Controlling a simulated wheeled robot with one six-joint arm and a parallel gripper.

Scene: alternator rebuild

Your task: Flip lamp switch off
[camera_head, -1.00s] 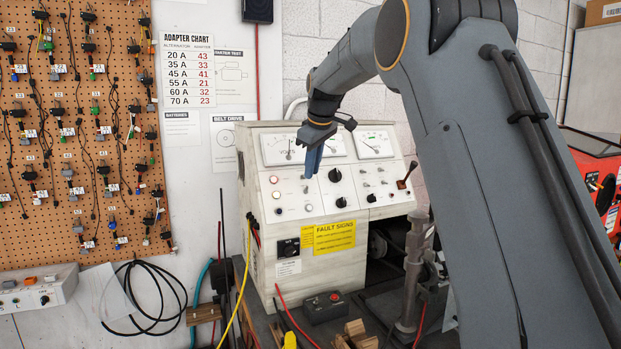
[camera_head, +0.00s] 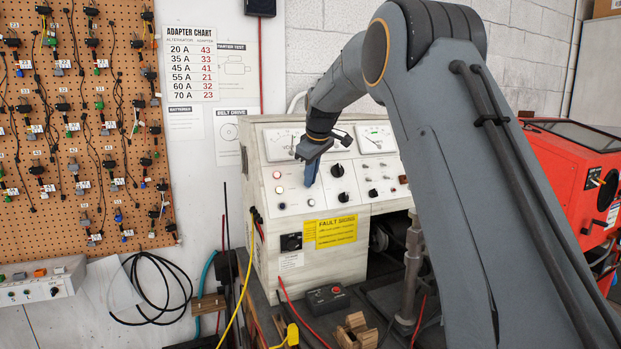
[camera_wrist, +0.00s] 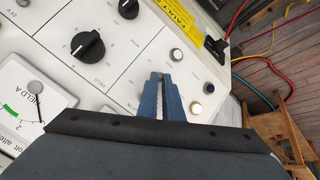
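The lamp switch is not clearly made out; the panel around my fingertips is partly hidden. My gripper (camera_head: 310,178) points down at the left section of the white test bench panel (camera_head: 297,213). In the wrist view its two blue fingers (camera_wrist: 160,80) look closed together, with only a thin line between them. Their tips are at or just above the panel, and contact cannot be told. Beside them are a silver round fitting (camera_wrist: 176,54), a black round fitting (camera_wrist: 209,88) and a cream glowing lamp (camera_wrist: 196,108).
Black rotary knobs (camera_wrist: 87,46) sit near the fingers, with a meter (camera_wrist: 30,100) at the left. A yellow fault sign (camera_head: 336,231) is lower on the bench. Cables (camera_head: 238,305) hang at its left side. A red machine (camera_head: 570,160) stands at the right.

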